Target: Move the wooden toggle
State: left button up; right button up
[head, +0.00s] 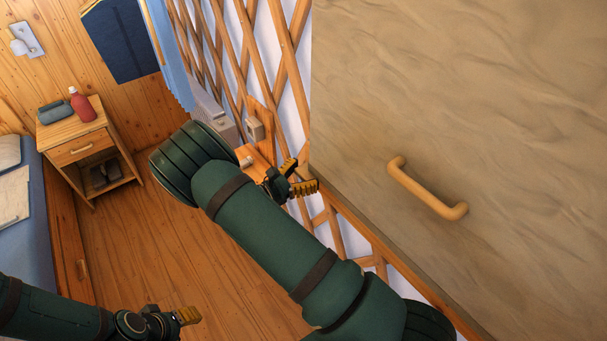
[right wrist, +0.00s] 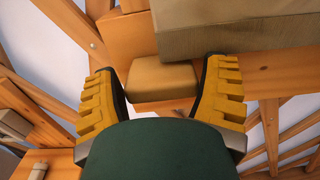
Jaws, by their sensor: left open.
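A small tan wooden block (right wrist: 160,80), which looks like the toggle, sits on an orange wooden mount in the right wrist view. It lies between the two yellow fingers of my right gripper (right wrist: 163,88), which are spread apart with small gaps beside it. In the head view my right gripper (head: 305,178) is at the left edge of the beige panel (head: 400,90); the block cannot be made out there. My left gripper (head: 188,316) is open and empty, low over the wooden floor, far from the wall.
The beige panel with a curved wooden handle (head: 427,188) fills the right side. The lattice wall (head: 285,50) carries a greyish block (head: 255,129) on a wooden plate. A nightstand (head: 85,150) with a red bottle (head: 83,105) and a bed (head: 25,215) stand left. Middle floor is clear.

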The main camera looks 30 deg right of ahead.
aim_at(300, 178)
jog(key=c, duration=0.5)
